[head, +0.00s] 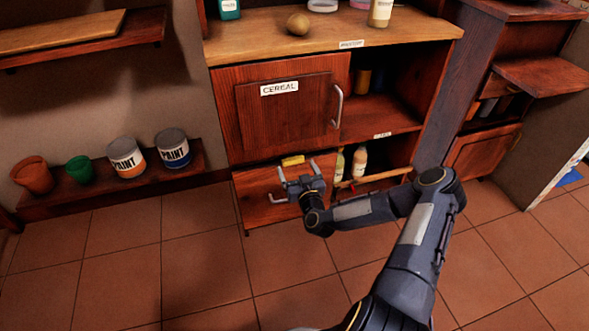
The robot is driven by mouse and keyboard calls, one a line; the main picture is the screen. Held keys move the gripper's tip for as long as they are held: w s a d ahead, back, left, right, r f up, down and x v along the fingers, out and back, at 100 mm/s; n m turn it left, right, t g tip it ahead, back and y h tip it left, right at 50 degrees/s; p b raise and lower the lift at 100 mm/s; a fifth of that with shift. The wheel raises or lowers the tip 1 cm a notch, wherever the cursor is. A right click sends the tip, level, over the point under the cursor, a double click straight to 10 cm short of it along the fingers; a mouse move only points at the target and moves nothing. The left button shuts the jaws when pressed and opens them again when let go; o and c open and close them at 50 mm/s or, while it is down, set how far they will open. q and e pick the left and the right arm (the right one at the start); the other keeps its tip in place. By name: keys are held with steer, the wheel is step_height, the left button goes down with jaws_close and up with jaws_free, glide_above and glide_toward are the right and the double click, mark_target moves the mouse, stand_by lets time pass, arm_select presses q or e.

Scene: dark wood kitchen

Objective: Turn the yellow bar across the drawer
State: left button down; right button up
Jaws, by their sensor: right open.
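The yellow bar (293,160) is small and lies lengthwise along the top edge of the lower drawer (257,192), just under the CEREAL door. The drawer front is reddish wood with a pale metal handle (279,198) at its lower middle. My right gripper (297,169) is open in front of the drawer's upper part, its fingers pointing up and to either side just below the bar. I cannot tell whether it touches the bar. The gripper and wrist hide the right part of the drawer front. My left gripper is not in view.
The CEREAL door (283,118) above is shut, with a metal handle (337,106) at its right. Bottles (359,162) stand in the open compartment to the right. Paint cans (172,148) and pots (33,175) sit on a low shelf at left. The tiled floor in front is clear.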

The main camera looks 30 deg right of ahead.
steer(key=shift+x, duration=1)
steer(key=shift+c, duration=0.5)
steer(key=c, duration=0.9)
